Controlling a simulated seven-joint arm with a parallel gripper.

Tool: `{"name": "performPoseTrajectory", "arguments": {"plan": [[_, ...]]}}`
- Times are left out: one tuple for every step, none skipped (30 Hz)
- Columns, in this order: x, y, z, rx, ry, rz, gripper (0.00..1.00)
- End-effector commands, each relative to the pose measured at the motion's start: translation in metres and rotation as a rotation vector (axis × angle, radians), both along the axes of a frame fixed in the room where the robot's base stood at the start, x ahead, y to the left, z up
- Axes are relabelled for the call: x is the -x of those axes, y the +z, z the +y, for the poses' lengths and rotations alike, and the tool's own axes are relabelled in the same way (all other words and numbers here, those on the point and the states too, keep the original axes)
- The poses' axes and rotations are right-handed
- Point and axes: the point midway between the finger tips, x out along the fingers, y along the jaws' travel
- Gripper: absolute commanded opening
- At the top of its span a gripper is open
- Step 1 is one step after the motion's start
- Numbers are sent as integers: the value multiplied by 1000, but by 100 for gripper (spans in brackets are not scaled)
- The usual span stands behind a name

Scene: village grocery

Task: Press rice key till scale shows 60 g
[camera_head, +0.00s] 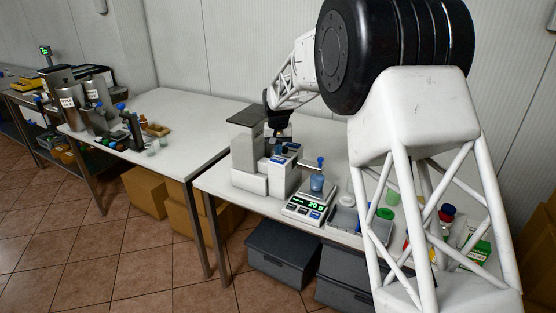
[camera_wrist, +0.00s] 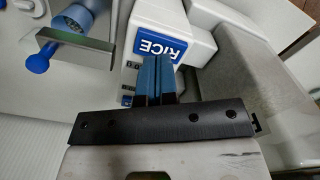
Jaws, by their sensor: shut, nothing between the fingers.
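The scale (camera_head: 308,208) stands on the right table in the head view, and its green display reads 20 g. A blue cup (camera_head: 317,184) stands on the scale; what looks like its top shows at the upper left of the wrist view (camera_wrist: 76,18). The white dispenser (camera_head: 282,177) is just left of the scale. Its blue RICE label (camera_wrist: 160,47) shows in the wrist view. My gripper (camera_wrist: 155,62) is shut and empty, its blue fingertips at the dispenser beside the label's lower edge. The fingers hide part of the face, so I cannot tell whether they touch a key.
A grey tray (camera_head: 344,222) lies right of the scale, with a green-lidded container (camera_head: 386,213) nearby. A blue knob (camera_head: 320,161) stands above the cup. Another table (camera_head: 190,125) at the left bears metal canisters (camera_head: 72,103). Dark bins (camera_head: 282,255) sit under the right table.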

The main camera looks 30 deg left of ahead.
Motion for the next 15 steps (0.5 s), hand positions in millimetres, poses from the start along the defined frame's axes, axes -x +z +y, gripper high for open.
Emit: {"name": "performPoseTrajectory", "arguments": {"plan": [[0, 2, 0, 0, 0, -1, 0], [0, 3, 0, 0, 0, -1, 0], [0, 5, 0, 0, 0, -1, 0], [0, 7, 0, 0, 0, -1, 0], [0, 9, 0, 0, 0, -1, 0], [0, 12, 0, 0, 0, -1, 0], [0, 14, 0, 0, 0, -1, 0], [0, 16, 0, 0, 0, -1, 0], [0, 19, 0, 0, 0, -1, 0], [0, 21, 0, 0, 0, -1, 0], [0, 23, 0, 0, 0, -1, 0], [0, 25, 0, 0, 0, -1, 0], [0, 28, 0, 0, 0, -1, 0], [0, 30, 0, 0, 0, -1, 0], [0, 33, 0, 0, 0, -1, 0]]}}
